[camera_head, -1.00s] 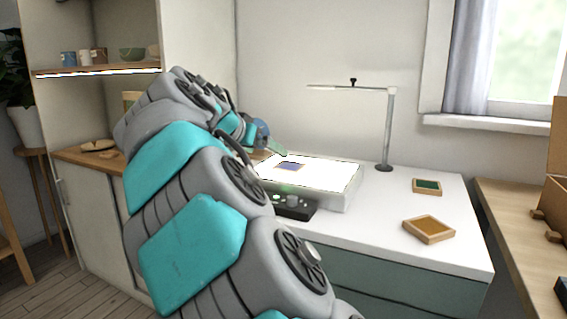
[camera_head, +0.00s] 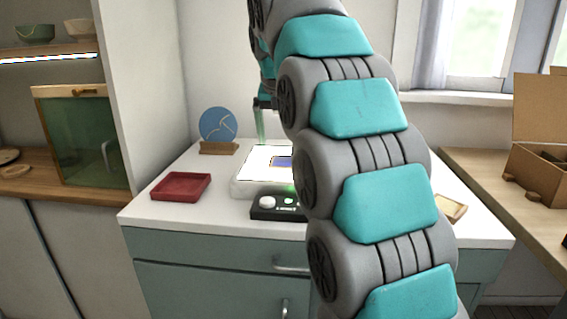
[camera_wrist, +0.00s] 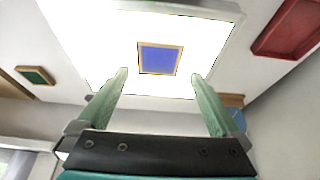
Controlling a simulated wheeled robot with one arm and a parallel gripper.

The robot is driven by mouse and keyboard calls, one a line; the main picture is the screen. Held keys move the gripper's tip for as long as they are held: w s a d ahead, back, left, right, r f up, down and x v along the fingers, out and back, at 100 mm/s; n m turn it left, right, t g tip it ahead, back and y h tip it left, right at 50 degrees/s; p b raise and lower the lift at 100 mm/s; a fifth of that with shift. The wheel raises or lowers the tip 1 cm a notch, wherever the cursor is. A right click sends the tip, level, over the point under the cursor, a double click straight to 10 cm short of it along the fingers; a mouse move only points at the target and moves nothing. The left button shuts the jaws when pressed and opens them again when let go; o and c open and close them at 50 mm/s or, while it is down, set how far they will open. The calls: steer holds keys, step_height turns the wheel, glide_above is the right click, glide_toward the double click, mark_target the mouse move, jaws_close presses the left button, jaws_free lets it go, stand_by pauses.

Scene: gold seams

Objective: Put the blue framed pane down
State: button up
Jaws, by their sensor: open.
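The blue framed pane (camera_wrist: 159,58) is a small blue square in a thin tan frame. It appears to lie flat on the bright white top of the light box (camera_wrist: 95,30). In the head view the pane (camera_head: 283,161) is partly hidden by my arm, on the lit light box (camera_head: 241,188). My gripper (camera_wrist: 158,76) is open, its two pale green fingers apart, one on each side of the pane in the wrist view. Neither finger touches the pane there. In the head view one finger (camera_head: 260,127) points down over the back of the light box.
A red tray (camera_head: 182,187) lies left of the light box. A blue disc (camera_head: 217,124) stands in a wooden base behind. A black control box (camera_head: 275,207) sits in front. A green framed pane (camera_wrist: 35,75) and a wooden-framed piece (camera_head: 452,207) lie on the other side.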

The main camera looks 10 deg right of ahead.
mark_target(285, 161)
steer(key=shift+p+x, duration=0.35)
steer(key=shift+x, duration=2.85)
steer(key=shift+d, duration=0.1)
steer(key=c, duration=1.2)
steer(key=shift+c, duration=0.2)
steer(key=shift+r, duration=0.15)
